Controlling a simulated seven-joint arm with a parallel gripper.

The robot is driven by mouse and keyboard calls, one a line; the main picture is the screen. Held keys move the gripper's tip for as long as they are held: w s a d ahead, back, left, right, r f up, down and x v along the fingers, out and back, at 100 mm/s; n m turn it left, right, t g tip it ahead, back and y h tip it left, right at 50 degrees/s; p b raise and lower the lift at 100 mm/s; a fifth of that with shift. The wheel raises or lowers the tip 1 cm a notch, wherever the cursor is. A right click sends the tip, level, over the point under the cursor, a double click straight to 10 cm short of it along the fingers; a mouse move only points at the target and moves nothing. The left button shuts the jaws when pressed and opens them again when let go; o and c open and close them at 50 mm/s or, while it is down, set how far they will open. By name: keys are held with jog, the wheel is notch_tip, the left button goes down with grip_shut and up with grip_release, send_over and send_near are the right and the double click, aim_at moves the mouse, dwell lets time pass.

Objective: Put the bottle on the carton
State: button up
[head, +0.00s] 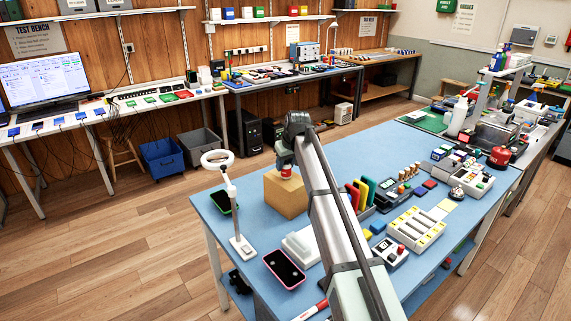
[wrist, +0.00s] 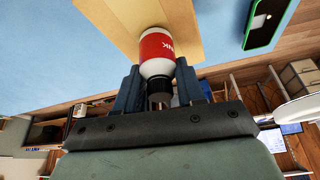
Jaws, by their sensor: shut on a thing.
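The bottle (wrist: 157,48) is white with a red label and a dark cap. My gripper (wrist: 159,80) is shut on it near the cap end, one finger on each side. In the head view the bottle (head: 286,172) is upright under my gripper (head: 284,158), over the top of the brown carton (head: 287,199). The carton also shows in the wrist view (wrist: 108,20), beyond the bottle's base. I cannot tell whether the base touches the carton's top. My arm hides part of the table right of the carton.
The carton stands on a blue table (head: 205,215). A ring lamp (head: 240,243) and a green-edged phone (head: 221,202) are to its left. A pink-edged phone (head: 284,269) and a white block (head: 300,245) lie nearer. Coloured folders (head: 363,191) stand to the right.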

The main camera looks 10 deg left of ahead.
jog(key=shift+f, duration=0.1)
jog(key=o, duration=1)
jog(key=shift+o, duration=0.2)
jog(key=v, duration=1.2)
jog(key=shift+w, duration=0.1)
